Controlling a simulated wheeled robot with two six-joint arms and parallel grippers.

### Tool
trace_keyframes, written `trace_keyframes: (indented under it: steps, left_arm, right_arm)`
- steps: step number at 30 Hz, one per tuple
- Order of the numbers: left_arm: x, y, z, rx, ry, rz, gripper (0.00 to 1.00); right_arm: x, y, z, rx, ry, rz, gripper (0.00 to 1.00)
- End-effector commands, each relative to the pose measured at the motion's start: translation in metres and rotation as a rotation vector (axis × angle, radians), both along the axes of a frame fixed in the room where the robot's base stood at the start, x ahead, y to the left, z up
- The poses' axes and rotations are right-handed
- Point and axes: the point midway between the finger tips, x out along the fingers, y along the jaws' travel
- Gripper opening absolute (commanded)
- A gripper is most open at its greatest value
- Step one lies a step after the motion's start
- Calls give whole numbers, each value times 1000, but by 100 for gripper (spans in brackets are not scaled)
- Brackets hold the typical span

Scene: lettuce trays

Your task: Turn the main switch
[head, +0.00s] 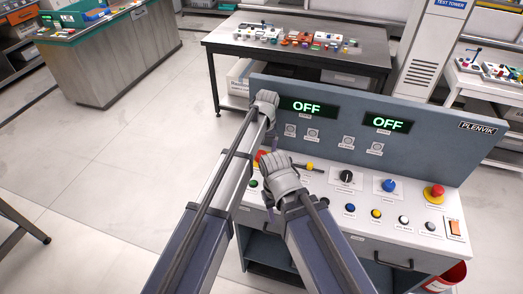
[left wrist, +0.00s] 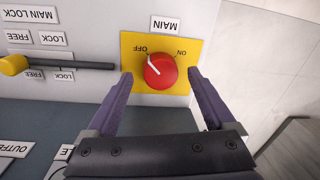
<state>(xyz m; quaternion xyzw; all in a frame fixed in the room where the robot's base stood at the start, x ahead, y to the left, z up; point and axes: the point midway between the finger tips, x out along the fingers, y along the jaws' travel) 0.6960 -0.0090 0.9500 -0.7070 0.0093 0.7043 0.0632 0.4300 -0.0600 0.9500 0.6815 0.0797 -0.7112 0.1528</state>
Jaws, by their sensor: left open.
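The main switch (left wrist: 161,71) is a round red knob on a yellow plate (left wrist: 132,48). Its labels appear upside down in the left wrist view, and its white pointer line points toward OFF. In the head view, the red knob (head: 262,157) is partly hidden by my arm. My left gripper (left wrist: 160,74) is open over the switch, one purple finger on each side of the knob, with visible gaps. In the head view, part of the left gripper (head: 272,144) shows just above the knob.
A black lever with a yellow end (left wrist: 14,65), labelled main lock, lies beside the switch. The panel has two OFF displays (head: 308,107), a black dial (head: 346,177), a blue knob (head: 388,186) and a red emergency button (head: 434,193). A table (head: 222,42) stands behind; open floor lies left.

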Motion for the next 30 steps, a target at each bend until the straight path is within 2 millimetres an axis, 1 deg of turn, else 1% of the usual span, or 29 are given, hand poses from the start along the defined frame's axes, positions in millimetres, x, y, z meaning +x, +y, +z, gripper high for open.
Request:
trace_keyframes:
  steps: [1, 9, 13, 17, 26, 28, 29, 30]
  left_arm:
    - [0, -1, 11, 0, 0, 0, 88]
    - [0, -3, 48, 0, 0, 0, 88]
    - [0, -4, 61, 0, 0, 0, 88]
    - [0, -5, 66, 0, 0, 1, 88]
    - [-1, -5, 64, 0, 0, 0, 88]
    - [-11, -2, 64, 1, 1, -5, 88]
    - [-20, 1, 63, 3, 3, -11, 88]
    - [-37, 5, 63, 6, 5, -22, 88]
  right_arm:
    - [0, 0, 11, 0, 0, 0, 50]
    - [0, 0, 48, 0, 0, 1, 50]
    - [0, 0, 61, 0, 0, 1, 50]
    - [0, 0, 66, 0, 0, 2, 50]
    - [0, 0, 65, 0, 0, 2, 50]
    - [0, 0, 64, 0, 0, 2, 50]
    - [0, 0, 63, 0, 0, 2, 50]
    - [0, 0, 63, 0, 0, 2, 50]
